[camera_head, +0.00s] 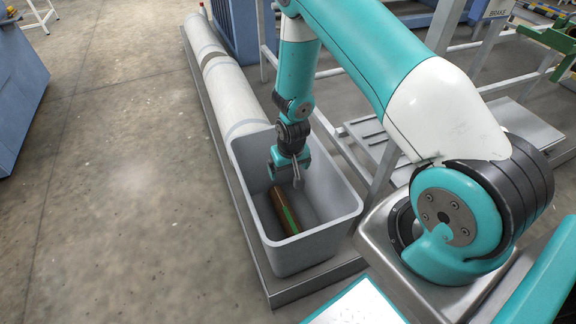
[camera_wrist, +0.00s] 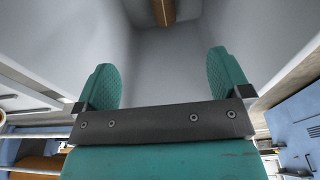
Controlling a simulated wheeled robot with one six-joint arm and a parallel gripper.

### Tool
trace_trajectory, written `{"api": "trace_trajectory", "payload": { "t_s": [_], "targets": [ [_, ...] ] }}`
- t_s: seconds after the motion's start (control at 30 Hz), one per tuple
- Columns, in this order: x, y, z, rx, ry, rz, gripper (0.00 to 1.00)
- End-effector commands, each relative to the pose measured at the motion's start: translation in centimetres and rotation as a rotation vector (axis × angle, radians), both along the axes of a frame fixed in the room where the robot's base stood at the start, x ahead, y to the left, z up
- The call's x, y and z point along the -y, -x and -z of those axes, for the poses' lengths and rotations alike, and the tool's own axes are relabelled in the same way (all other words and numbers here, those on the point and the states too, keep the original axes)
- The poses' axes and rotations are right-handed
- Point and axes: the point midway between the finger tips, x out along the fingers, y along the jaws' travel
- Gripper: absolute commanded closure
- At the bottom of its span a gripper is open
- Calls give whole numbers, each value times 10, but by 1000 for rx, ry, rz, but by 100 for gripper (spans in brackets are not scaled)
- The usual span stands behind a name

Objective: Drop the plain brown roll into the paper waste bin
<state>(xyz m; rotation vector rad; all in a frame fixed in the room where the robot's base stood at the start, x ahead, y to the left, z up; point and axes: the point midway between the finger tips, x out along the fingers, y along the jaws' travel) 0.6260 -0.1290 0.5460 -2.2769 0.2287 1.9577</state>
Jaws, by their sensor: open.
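The paper waste bin (camera_head: 352,213) is a grey open-topped box in the head view. A brown roll (camera_head: 285,212) with a green stripe lies inside on its floor. The roll also shows at the top of the wrist view (camera_wrist: 163,10), partly cut off. My gripper (camera_head: 297,181) hangs down over the bin, its fingers within the opening. In the wrist view the two green fingers (camera_wrist: 168,85) stand wide apart with nothing between them. The roll lies apart from the fingers. The bin's grey inner walls (camera_wrist: 80,35) rise on both sides of the fingers.
Long pale wrapped rolls (camera_head: 228,88) lie in line behind the bin on a low grey platform (camera_head: 300,288). A metal frame (camera_head: 385,165) stands close on the right. The concrete floor (camera_head: 110,200) to the left is clear. A blue cabinet (camera_head: 15,85) stands at far left.

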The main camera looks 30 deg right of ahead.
Motion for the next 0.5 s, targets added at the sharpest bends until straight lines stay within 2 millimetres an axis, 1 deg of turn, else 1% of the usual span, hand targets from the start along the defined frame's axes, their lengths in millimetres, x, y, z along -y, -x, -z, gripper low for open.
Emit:
{"api": "trace_trajectory", "payload": {
  "t_s": [0.13,0.23,0.37,0.5],
  "targets": [
    [0,1,-8,0,0,0,5],
    [-1,3,-25,2,0,0,5],
    [-2,7,-56,4,0,0,5],
    [-3,12,-93,5,0,0,5]
  ]
}}
